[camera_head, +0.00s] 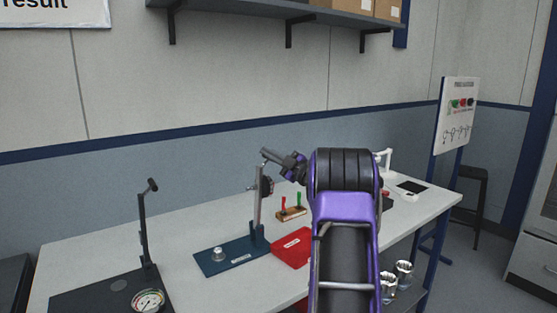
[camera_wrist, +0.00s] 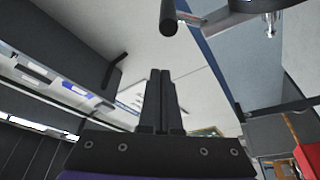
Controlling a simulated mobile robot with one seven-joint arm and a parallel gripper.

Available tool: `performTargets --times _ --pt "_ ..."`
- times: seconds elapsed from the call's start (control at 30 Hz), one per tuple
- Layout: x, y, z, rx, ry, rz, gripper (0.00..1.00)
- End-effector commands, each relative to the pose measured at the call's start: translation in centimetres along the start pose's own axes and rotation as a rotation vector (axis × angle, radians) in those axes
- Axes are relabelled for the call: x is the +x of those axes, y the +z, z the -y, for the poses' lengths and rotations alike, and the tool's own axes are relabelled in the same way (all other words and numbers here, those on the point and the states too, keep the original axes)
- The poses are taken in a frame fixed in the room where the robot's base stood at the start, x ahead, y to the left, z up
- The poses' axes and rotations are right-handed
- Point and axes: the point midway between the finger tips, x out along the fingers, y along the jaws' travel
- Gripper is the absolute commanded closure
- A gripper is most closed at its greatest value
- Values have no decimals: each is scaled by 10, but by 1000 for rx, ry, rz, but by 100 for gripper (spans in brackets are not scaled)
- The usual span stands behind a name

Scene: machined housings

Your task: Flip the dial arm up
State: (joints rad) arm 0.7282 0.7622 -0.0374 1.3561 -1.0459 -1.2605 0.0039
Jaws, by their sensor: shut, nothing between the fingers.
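At the left of the bench, a round white dial gauge (camera_head: 147,299) sits on a dark base, with an upright dark arm (camera_head: 143,228) ending in a short black knob. Nearer the middle, a teal base (camera_head: 229,257) carries an upright grey bar (camera_head: 258,200) with a black round part on its side. My gripper (camera_head: 268,154) is raised just above and beside the top of that bar; contact cannot be told. In the wrist view my gripper (camera_wrist: 161,75) has its fingers together and empty. A dark rod end (camera_wrist: 168,20) shows beyond the tips; which fixture it belongs to is unclear.
My arm hides part of the bench's right side. A shelf (camera_head: 300,10) hangs high on the wall. Open bench lies between the left and teal fixtures.

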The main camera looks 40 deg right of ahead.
Motion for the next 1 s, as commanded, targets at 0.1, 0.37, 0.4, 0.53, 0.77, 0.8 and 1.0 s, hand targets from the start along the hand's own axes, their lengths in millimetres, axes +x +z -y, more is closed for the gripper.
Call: performTargets --times 0.1,0.37,0.4,0.53,0.77,0.8,1.0 --pt "-38 5 -2 -2 5 12 100" --pt "-82 2 -2 -1 3 7 100" --pt "-86 2 -3 -2 3 6 100" --pt "-92 1 -2 -2 2 4 100" --pt "-93 1 -2 -1 1 4 100" --pt "-93 1 -2 -1 1 4 100" --pt "-93 1 -2 -1 1 3 100"
